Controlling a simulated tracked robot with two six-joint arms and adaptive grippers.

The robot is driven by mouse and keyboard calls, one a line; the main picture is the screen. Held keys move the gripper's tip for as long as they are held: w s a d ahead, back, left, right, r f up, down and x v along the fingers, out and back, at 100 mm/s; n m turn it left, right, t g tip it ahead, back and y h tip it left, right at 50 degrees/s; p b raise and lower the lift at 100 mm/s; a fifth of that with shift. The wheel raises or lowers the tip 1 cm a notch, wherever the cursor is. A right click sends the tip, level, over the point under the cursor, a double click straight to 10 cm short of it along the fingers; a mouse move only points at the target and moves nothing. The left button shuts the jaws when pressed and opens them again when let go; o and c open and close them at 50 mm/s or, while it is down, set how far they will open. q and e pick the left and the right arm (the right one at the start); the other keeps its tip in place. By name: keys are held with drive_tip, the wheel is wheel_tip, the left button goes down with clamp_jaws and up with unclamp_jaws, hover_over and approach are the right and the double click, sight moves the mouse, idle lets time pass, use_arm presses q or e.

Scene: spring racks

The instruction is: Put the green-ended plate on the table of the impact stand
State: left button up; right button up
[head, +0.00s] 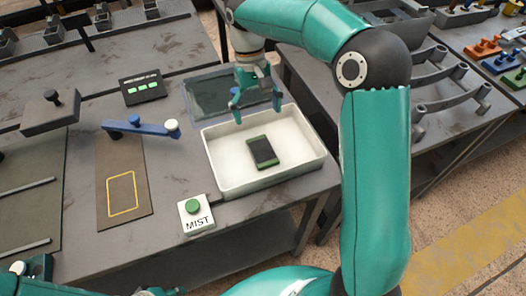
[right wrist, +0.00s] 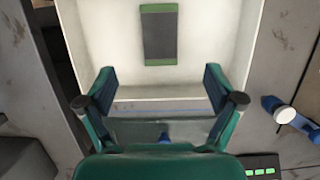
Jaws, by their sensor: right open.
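The green-ended plate (head: 263,152), dark with a green band at each end, lies flat in a white tray (head: 314,166). It also shows in the right wrist view (right wrist: 159,35). My right gripper (head: 257,108) is open and empty, above the tray's far edge and apart from the plate; its spread fingers also show in the right wrist view (right wrist: 158,80). A brown board with a yellow outline (head: 121,194) lies under a blue arm with a white knob (head: 140,127); it may be the impact stand.
A MIST box with a green button (head: 194,214) stands at the tray's near left corner. A dark glassy panel (head: 205,95) lies behind the tray. A black box with green lights (head: 142,87) stands behind the blue arm. Metal racks (head: 445,95) stand at right.

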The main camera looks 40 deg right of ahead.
hover_over(262, 150)
drive_tip(key=w, duration=0.1)
wheel_tip(262, 150, down, 5)
drive_tip(key=shift+w+d+f, duration=0.15)
drive_tip(key=shift+f, duration=0.05)
drive_tip(key=shift+w+p+x, duration=0.2)
drive_tip(key=shift+x, duration=1.15)
drive_tip(key=shift+w+p+x, duration=0.15)
drive_tip(key=shift+x, duration=1.25)
drive_tip(key=shift+d, duration=0.1)
drive_tip(key=c, duration=1.7)
clamp_jaws()
drive_tip(key=shift+r, duration=0.1)
